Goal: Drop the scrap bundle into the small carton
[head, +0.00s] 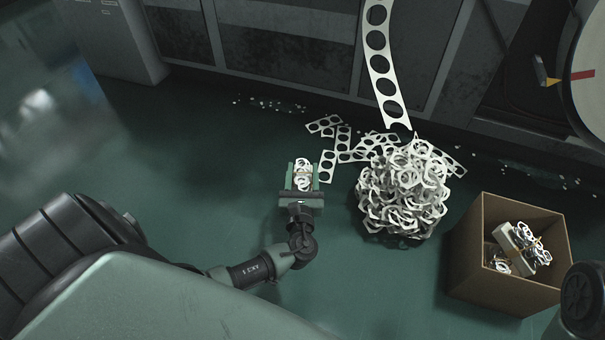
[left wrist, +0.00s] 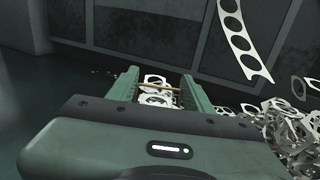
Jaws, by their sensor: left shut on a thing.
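My left gripper (head: 302,176) is shut on a small scrap bundle (head: 303,181) of white punched pieces. In the left wrist view the bundle (left wrist: 158,98) sits between the two green fingers (left wrist: 157,92), with a thin tan band across it. The small carton (head: 468,262) is an open brown box at the lower right of the head view. It holds a few white scrap pieces and a larger banded bundle (head: 522,243). My left gripper is well to the left of the carton, beyond the scrap heap. My right gripper is not in view.
A large heap of white scrap (head: 402,192) stands between my left gripper and the carton. A punched strip (head: 378,55) hangs down above it. Flat punched pieces (head: 345,143) lie behind. Dark machine panels (head: 285,50) line the back. The green floor left of the gripper is clear.

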